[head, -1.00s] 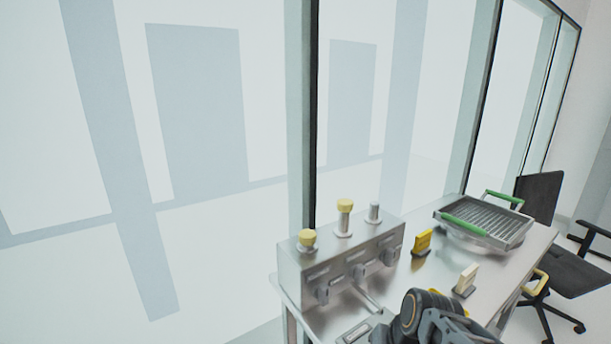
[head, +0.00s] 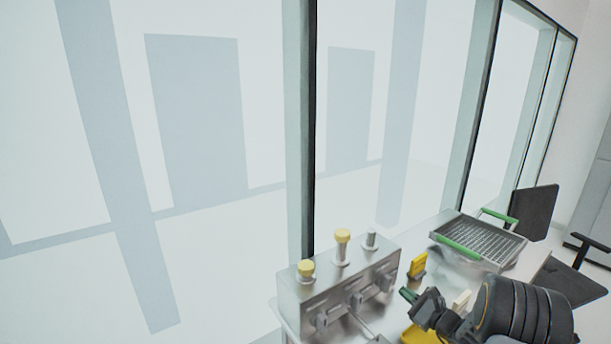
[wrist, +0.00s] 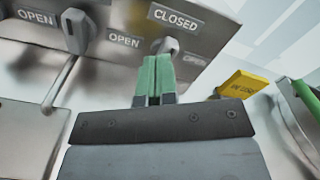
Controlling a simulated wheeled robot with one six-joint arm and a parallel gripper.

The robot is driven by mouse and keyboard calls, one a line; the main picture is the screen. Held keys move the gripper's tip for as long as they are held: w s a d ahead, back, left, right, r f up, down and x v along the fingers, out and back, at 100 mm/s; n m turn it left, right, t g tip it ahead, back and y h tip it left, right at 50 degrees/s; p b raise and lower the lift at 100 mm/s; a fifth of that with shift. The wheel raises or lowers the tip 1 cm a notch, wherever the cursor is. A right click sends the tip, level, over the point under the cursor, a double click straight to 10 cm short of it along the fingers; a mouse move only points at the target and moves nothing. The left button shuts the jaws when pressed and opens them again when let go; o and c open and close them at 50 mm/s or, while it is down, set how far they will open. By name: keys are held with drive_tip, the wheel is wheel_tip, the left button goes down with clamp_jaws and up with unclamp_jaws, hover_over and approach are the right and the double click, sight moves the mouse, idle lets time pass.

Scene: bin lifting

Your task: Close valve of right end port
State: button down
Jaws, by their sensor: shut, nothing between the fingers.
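A metal valve box (head: 340,280) stands on the table in the head view, with several ports on top and a row of grey valve handles on its front. The right end port (head: 371,240) is a bare grey stub. Its valve handle (head: 384,281) also shows in the wrist view (wrist: 168,46), with a CLOSED label above it and OPEN labels at both sides. My gripper (head: 408,294), with green fingers, is shut and empty. In the wrist view its fingertips (wrist: 158,62) overlap the lower part of this handle. I cannot tell whether they touch, and the handle's angle is partly hidden.
The middle valve handle (wrist: 75,30) is to the left, with OPEN labels at both sides. A yellow sign block (head: 417,265) stands right of the box, and a white block (head: 461,301) is near my arm. A metal basket (head: 480,243) with green handles is behind.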

drive_tip(key=b+x, duration=0.1)
drive_tip(key=x, duration=0.4)
drive_tip(key=shift+w+a+f, duration=0.15)
drive_tip(key=shift+a, duration=0.05)
drive_tip(key=shift+w+a+r, duration=0.1)
drive_tip(key=shift+r, duration=0.2)
drive_tip(key=shift+a+r, duration=0.1)
drive_tip(key=shift+r, duration=0.1)
drive_tip(key=shift+f+b, duration=0.2)
drive_tip(key=shift+b, duration=0.4)
drive_tip(key=shift+w+r, duration=0.1)
drive_tip(key=shift+r, duration=0.2)
idle(0.3)
drive_tip(key=shift+f+b+v, duration=0.15)
drive_tip(key=shift+b+v, duration=0.25)
drive_tip(key=shift+v, duration=1.05)
drive_tip(key=shift+f+b+v, duration=0.15)
drive_tip(key=shift+b+v, duration=0.25)
drive_tip(key=shift+v, duration=1.05)
